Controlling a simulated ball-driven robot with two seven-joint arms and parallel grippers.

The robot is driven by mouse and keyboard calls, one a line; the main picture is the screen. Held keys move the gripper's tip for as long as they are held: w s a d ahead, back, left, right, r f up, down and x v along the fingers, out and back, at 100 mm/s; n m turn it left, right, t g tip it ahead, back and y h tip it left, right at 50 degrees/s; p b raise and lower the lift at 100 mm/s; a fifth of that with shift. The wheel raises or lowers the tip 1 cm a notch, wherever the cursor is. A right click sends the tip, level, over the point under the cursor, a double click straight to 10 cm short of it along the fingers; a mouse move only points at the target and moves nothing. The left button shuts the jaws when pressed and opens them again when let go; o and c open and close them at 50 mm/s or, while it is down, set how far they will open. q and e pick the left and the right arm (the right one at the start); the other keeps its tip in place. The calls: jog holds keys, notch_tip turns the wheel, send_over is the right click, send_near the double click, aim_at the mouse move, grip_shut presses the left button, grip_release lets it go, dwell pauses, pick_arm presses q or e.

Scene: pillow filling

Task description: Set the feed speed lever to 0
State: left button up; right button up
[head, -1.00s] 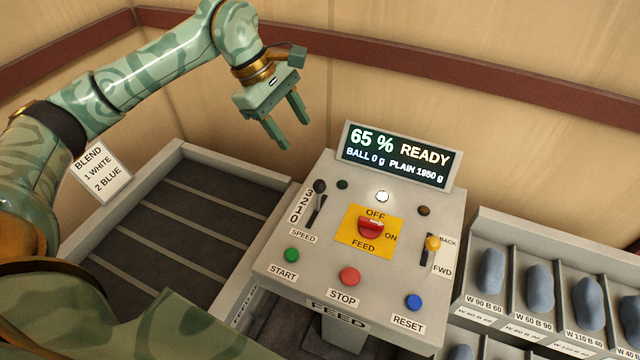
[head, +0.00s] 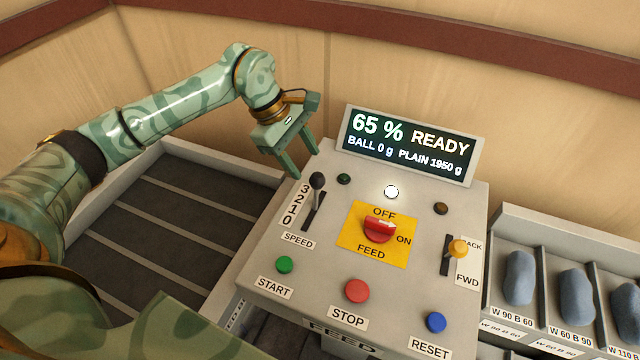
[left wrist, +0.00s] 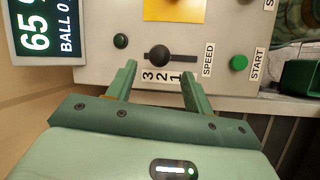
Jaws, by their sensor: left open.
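My left gripper (head: 304,165) is open and empty, fingers pointing down, just behind and left of the knob. In the left wrist view the knob (left wrist: 158,55) appears in line with the gap between the open fingertips (left wrist: 159,61). I cannot tell whether either finger touches it. One finger covers the 0 end of the scale there.
The display (head: 408,146) reads 65 % READY. The red feed knob (head: 379,229), a yellow-knobbed lever (head: 457,248) and START (head: 284,265), STOP (head: 357,291) and RESET (head: 436,322) buttons share the panel. A slatted tray (head: 150,225) lies left; bins with blue-grey pillows (head: 519,278) stand right.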

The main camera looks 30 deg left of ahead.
aim_at(320, 186)
pick_arm(q)
jog(key=x, duration=0.9)
jog(key=shift+f, duration=0.15)
